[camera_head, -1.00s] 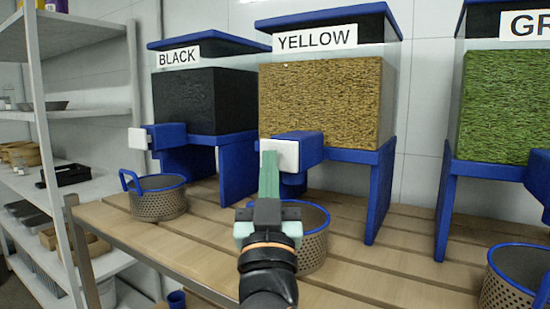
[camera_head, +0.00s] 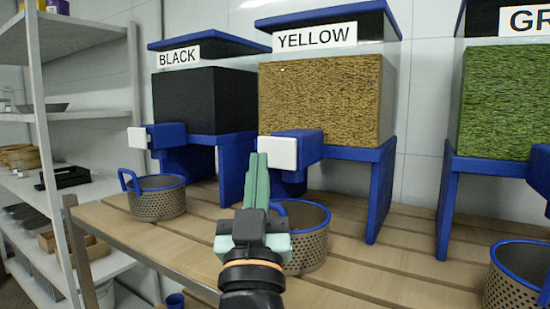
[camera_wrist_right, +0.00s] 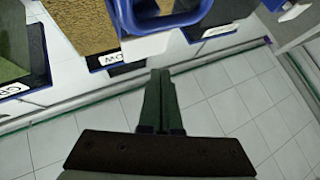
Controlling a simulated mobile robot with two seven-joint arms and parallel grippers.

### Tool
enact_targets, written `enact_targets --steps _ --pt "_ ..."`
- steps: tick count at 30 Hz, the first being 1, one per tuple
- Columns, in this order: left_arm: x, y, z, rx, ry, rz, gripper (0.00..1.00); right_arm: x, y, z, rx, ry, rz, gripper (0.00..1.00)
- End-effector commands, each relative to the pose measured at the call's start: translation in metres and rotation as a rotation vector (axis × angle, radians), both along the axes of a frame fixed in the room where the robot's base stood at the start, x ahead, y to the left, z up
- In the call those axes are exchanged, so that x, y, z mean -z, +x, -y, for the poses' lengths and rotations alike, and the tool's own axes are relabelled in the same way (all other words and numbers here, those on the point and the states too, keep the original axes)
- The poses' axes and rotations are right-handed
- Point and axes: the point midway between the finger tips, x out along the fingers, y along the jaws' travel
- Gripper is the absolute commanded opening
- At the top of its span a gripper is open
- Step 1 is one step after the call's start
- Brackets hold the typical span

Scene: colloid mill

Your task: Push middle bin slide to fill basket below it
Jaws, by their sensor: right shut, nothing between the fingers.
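The middle bin (camera_head: 322,105), labelled YELLOW, holds tan-yellow grains behind a clear wall. Its blue slide (camera_head: 305,146) ends in a white plate (camera_head: 279,152) and sticks out at the lower left front of the bin. Below it stands a perforated metal basket (camera_head: 312,243) with a blue rim, partly hidden by my right gripper; I cannot see its whole inside. My right gripper (camera_head: 258,156) is shut and empty, its green fingertips just left of the white plate in the head view. The right wrist view shows the fingers (camera_wrist_right: 158,75) near the plate (camera_wrist_right: 145,47). My left gripper is out of view.
The BLACK bin (camera_head: 205,100) with its own slide and basket (camera_head: 158,198) stands to the left. A green-filled bin (camera_head: 505,105) and another basket (camera_head: 515,278) are at the right. All stand on a slatted wooden table (camera_head: 385,275). A shelf rack is at far left.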

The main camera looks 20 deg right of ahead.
Motion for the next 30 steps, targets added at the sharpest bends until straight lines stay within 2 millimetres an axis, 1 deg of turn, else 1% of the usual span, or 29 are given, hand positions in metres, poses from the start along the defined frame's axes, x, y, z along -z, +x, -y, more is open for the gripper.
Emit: enact_targets --steps 1,6,30 --pt "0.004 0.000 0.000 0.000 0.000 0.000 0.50 0.002 -0.007 -0.019 -0.066 0.080 -0.018 0.00" --pt "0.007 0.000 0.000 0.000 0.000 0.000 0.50 0.001 -0.014 -0.028 -0.065 0.078 -0.017 0.00" --pt "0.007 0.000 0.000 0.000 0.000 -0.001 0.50 0.000 -0.016 -0.030 -0.066 0.078 -0.018 0.00"
